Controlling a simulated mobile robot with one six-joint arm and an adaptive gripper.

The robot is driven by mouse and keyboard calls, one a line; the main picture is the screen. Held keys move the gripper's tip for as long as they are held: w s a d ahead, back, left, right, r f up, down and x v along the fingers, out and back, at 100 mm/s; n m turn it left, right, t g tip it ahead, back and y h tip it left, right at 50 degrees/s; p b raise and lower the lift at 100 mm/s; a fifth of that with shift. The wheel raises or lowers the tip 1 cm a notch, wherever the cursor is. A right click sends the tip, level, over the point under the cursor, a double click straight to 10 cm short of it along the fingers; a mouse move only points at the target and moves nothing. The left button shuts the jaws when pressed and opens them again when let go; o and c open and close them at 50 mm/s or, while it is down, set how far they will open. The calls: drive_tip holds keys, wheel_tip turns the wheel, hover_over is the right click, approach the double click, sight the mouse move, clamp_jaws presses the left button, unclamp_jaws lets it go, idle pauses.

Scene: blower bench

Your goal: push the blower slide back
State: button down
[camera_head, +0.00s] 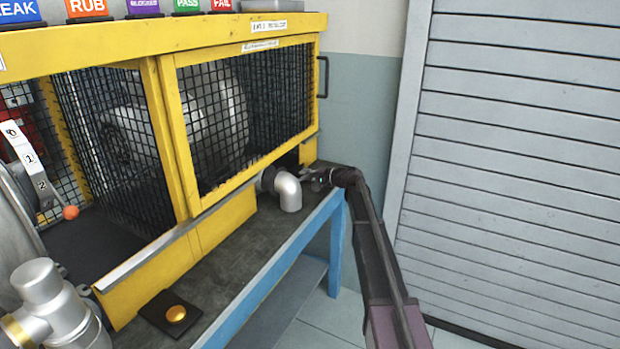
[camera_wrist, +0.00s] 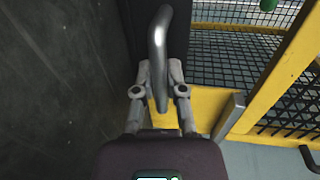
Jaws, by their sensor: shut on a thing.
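My gripper (camera_wrist: 160,78) is shut on a grey bent handle (camera_wrist: 159,35), with one finger on each side of the bar. I take this to be the handle of the blower slide; the slide's own body is not clear in either view. In the head view my gripper (camera_head: 318,179) is small and low at the far end of the bench, just right of a silver elbow pipe (camera_head: 289,190). The handle is too small to make out there. A large silver rounded housing (camera_head: 222,115) shows behind the mesh.
A yellow mesh cage (camera_head: 170,140) stands along the dark bench top (camera_head: 235,255), which has a blue front edge. A brass button on a black plate (camera_head: 176,313) and a silver pipe fitting (camera_head: 45,285) are nearer. A slatted shutter (camera_head: 520,160) is at right.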

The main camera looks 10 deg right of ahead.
drive_tip(key=c, duration=0.7)
unclamp_jaws()
drive_tip(key=shift+s+d, duration=0.2)
drive_tip(key=shift+d, duration=0.05)
drive_tip(key=shift+v, duration=0.8)
drive_tip(key=p+v, duration=0.3)
drive_tip(key=v, duration=1.3)
drive_tip(key=shift+s+a+r+n+g+h+p, duration=1)
drive_tip(key=shift+s+a+p, duration=1.05)
drive_tip(key=shift+s+p, duration=1.25)
drive_tip(key=shift+s+a+r+n+g+h+p, duration=0.65)
drive_tip(key=shift+s+a+r+g+h+p, duration=0.5)
drive_tip(key=shift+s+a+p, duration=1.5)
drive_tip(key=shift+s+a+r+n+g+h+p, duration=1.15)
drive_tip(key=shift+s+p, duration=2.05)
drive_tip(key=shift+s, duration=1.4)
drive_tip(key=shift+a+f+m, duration=0.25)
drive_tip(key=shift+m, duration=0.05)
